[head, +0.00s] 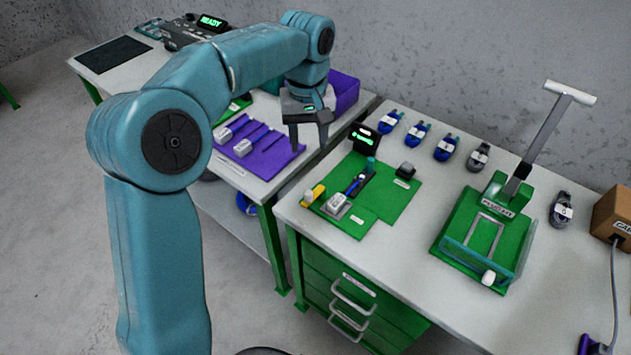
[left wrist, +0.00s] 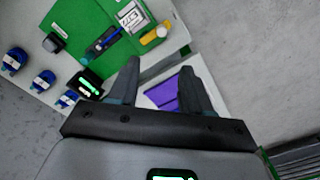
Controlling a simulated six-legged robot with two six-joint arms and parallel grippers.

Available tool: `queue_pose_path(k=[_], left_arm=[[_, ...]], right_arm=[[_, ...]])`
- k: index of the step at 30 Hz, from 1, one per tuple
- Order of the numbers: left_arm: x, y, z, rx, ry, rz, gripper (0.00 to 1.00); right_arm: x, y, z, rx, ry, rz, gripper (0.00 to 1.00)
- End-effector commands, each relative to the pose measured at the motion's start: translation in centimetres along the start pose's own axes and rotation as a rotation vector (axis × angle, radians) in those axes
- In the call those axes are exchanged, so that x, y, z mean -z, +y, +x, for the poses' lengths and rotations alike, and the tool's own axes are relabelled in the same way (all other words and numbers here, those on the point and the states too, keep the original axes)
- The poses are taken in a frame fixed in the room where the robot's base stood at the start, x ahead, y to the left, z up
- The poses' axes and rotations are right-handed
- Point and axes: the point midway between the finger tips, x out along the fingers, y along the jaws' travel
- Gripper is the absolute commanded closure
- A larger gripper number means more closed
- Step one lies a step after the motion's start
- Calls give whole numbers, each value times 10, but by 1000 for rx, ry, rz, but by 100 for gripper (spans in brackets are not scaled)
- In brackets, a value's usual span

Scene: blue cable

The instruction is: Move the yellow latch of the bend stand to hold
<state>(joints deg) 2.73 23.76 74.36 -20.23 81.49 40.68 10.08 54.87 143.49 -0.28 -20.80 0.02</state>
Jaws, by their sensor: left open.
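The bend stand is a green board (head: 387,203) on the right-hand table. The yellow latch (head: 314,194) is at its left edge, beside a pale round knob and a silver block (head: 338,205). A short blue cable piece (head: 358,183) lies in a dark holder behind the block. The left wrist view shows the yellow latch (left wrist: 149,37) near the top, beyond my fingers. My left gripper (head: 309,146) is open and empty, in the air beyond the latch, near the gap between the tables. It is clear of the latch. My right gripper is out of view.
A small black display (head: 366,139) stands at the board's back corner. Several coiled blue cables (head: 417,134) line the table's back. A green press with a raised lever (head: 537,135) stands at right. A purple mat (head: 262,150) lies on the left table.

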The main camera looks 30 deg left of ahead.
Motion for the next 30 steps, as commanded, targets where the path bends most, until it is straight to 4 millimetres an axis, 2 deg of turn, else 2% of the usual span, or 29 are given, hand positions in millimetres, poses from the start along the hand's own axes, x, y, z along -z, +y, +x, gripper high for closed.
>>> queue_pose_path(k=[4, 7, 21, 27, 30], left_arm=[[-3, -3, 4, 1, 0, -1, 51], [-4, -5, 17, 2, -1, -1, 51], [-6, -7, 124, 3, -3, -2, 51], [-5, -6, 154, 2, -2, -1, 51], [-4, -5, 160, 0, 0, -1, 51]], right_arm=[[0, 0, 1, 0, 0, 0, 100], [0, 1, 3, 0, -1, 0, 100], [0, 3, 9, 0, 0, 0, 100], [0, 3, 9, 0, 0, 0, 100], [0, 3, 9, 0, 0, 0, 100]])
